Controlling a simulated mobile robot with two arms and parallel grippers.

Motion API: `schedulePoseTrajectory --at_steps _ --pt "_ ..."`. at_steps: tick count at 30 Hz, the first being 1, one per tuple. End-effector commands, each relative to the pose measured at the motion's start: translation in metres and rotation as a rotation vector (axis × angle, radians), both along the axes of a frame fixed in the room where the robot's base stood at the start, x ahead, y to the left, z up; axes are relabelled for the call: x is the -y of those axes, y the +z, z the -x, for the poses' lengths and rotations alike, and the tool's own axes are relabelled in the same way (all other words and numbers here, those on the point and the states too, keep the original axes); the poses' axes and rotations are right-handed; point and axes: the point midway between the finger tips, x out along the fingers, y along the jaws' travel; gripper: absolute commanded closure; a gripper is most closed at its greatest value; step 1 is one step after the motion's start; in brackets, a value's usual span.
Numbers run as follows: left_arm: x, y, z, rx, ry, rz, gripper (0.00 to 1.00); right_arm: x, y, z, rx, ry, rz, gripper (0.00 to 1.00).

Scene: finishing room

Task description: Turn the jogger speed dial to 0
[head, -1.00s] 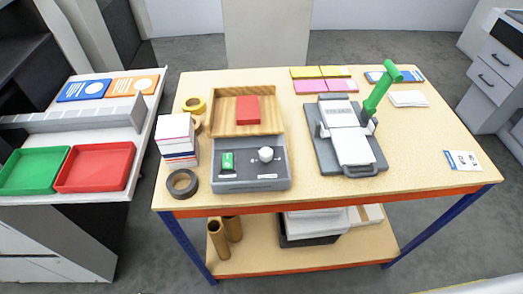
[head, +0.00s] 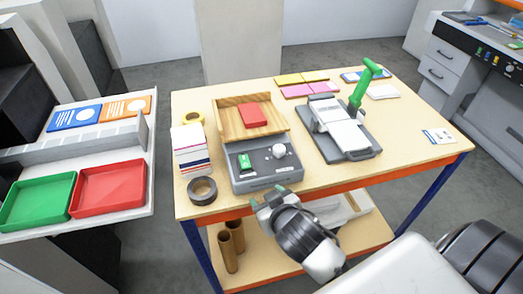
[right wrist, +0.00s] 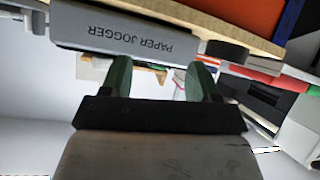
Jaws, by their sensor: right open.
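The paper jogger (head: 262,178) is a grey box with a wooden tray on the table's near side. Its white round speed dial (head: 279,151) sits on the top panel, right of a green switch (head: 244,161). The dial's pointer is too small to read. My right gripper (head: 266,201) is open and empty, with green fingertips just in front of and below the jogger's front edge. In the right wrist view the fingers (right wrist: 162,80) are apart, near the jogger's lettered front (right wrist: 130,32), which appears upside down. The dial is not clear there. My left gripper is not in view.
A red block (head: 254,116) lies in the wooden tray (head: 232,122). A tape roll (head: 202,190) and a paper stack (head: 190,150) stand left of the jogger. A green-handled press (head: 342,130) stands to the right. The table's front edge (head: 400,170) is beside my right arm.

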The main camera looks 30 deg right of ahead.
Motion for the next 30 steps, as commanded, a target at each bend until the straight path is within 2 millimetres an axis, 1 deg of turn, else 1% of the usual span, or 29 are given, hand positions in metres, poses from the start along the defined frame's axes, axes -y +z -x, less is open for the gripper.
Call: schedulePoseTrajectory --at_steps 1,3,8,11,14,15,17,18,20,21,23,24,26,27,29,30 --pt "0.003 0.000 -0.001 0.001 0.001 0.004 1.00 -0.002 0.028 -0.009 0.096 0.007 -0.002 0.39" --pt "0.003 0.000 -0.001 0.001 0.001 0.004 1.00 -0.006 0.057 -0.025 0.236 0.031 -0.005 0.39" --pt "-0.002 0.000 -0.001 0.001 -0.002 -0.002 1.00 -0.023 0.104 -0.052 0.488 0.127 -0.007 0.39" --pt "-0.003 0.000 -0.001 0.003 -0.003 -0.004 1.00 -0.038 0.133 -0.065 0.647 0.228 -0.003 0.39" --pt "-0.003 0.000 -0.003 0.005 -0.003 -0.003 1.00 -0.060 0.163 -0.074 0.809 0.379 0.007 0.39" --pt "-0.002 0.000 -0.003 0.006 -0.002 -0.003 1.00 -0.071 0.175 -0.076 0.873 0.461 0.016 0.39" --pt "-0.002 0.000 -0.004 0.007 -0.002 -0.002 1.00 -0.089 0.190 -0.077 0.956 0.606 0.034 0.39" --pt "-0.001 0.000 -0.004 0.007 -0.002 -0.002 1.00 -0.102 0.196 -0.077 0.996 0.716 0.050 0.39" --pt "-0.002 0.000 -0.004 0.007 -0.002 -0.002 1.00 -0.118 0.201 -0.074 1.029 0.888 0.083 0.39" --pt "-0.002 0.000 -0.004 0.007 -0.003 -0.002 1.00 -0.128 0.201 -0.073 1.030 1.005 0.111 0.39" --pt "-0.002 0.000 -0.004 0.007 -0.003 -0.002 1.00 -0.138 0.195 -0.071 0.997 1.180 0.158 0.39" --pt "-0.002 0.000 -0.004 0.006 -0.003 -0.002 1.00 -0.142 0.188 -0.070 0.953 1.293 0.196 0.39" --pt "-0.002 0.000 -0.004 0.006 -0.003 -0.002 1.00 -0.142 0.175 -0.071 0.854 1.448 0.259 0.39" --pt "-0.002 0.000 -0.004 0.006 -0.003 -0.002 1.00 -0.138 0.166 -0.073 0.767 1.540 0.305 0.39" --pt "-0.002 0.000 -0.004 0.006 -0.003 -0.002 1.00 -0.127 0.150 -0.078 0.608 1.654 0.380 0.39" --pt "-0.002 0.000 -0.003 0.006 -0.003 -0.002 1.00 -0.115 0.141 -0.083 0.484 1.711 0.429 0.39"
